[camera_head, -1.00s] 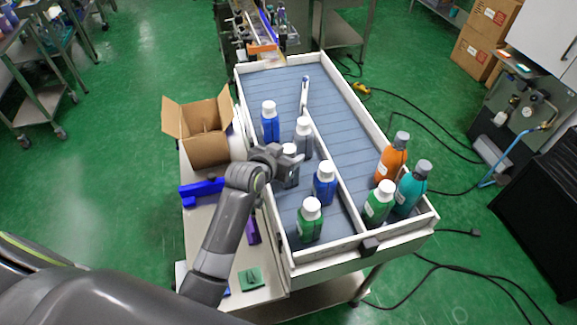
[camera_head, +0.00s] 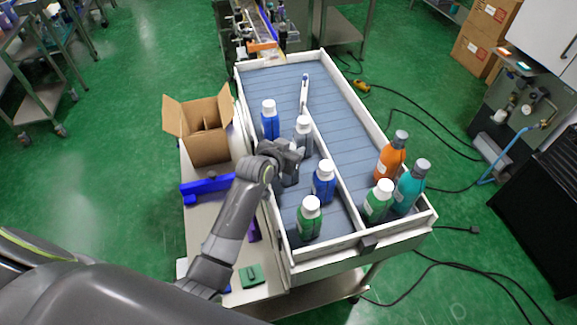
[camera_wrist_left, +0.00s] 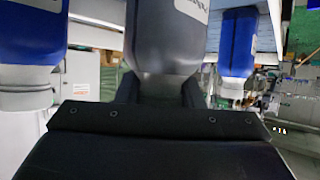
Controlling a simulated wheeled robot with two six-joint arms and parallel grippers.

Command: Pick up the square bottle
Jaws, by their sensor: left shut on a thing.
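A grey bottle (camera_head: 291,178), which seems to be the square one, stands in the left lane of the conveyor tray. My left gripper (camera_head: 290,155) is at its top and covers its cap in the head view. In the left wrist view the picture is upside down, and the grey bottle (camera_wrist_left: 165,38) sits between the fingers of my left gripper (camera_wrist_left: 160,90), which is shut on it near the neck. I cannot tell whether its base is clear of the belt. My right gripper is not in view.
A second grey bottle (camera_head: 304,138) and a blue bottle (camera_head: 270,122) stand behind; another blue bottle (camera_head: 324,183) and a green bottle (camera_head: 309,220) stand in front. A divider separates the orange bottle (camera_head: 391,157) and others. An open cardboard box (camera_head: 208,148) stands left.

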